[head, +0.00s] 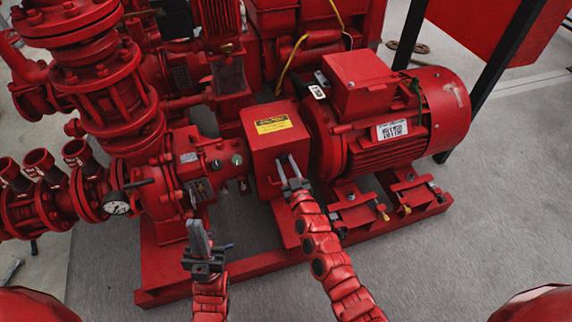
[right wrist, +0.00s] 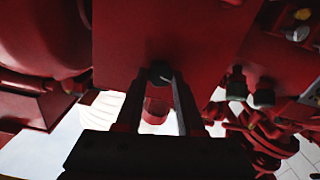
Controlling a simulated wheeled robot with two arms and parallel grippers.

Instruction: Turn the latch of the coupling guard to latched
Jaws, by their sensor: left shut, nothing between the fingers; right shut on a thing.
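The coupling guard (head: 265,143) is a red box with a yellow label on top, between the pump and the motor. My right gripper (head: 285,160) is at its front face. My left gripper (head: 197,228) is shut and empty, in front of the pump, apart from the guard.
The red motor (head: 400,115) stands right of the guard, on the red base frame (head: 165,268). The pump with a pressure gauge (head: 117,203) and several pipe stubs is at left. A black post (head: 500,60) rises at right. Grey floor in front is clear.

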